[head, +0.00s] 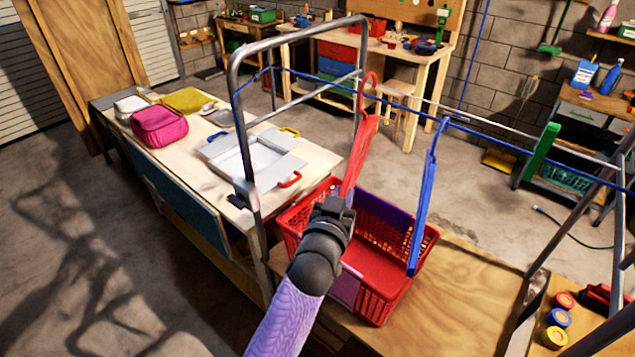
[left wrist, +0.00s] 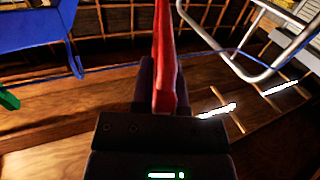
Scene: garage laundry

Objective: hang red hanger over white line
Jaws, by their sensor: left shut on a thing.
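My left gripper (head: 343,200) is shut on the lower part of a red hanger (head: 361,145), held upright with its hook at the top. In the left wrist view the red hanger (left wrist: 165,60) stands between the two fingers (left wrist: 164,95). The white line (head: 500,130) runs rightward from the metal frame, behind a blue line (head: 485,134). The red hook overlaps the lines' left part in the head view; I cannot tell whether it touches either. A blue hanger (head: 424,200) hangs from the blue line. My right gripper is not in view.
A red basket (head: 375,310) stands below the lines on a wooden surface. A metal tube frame (head: 237,110) rises at the left, beside a table with a pink bag (head: 159,125). A green clip (head: 541,152) sits on the lines at the right.

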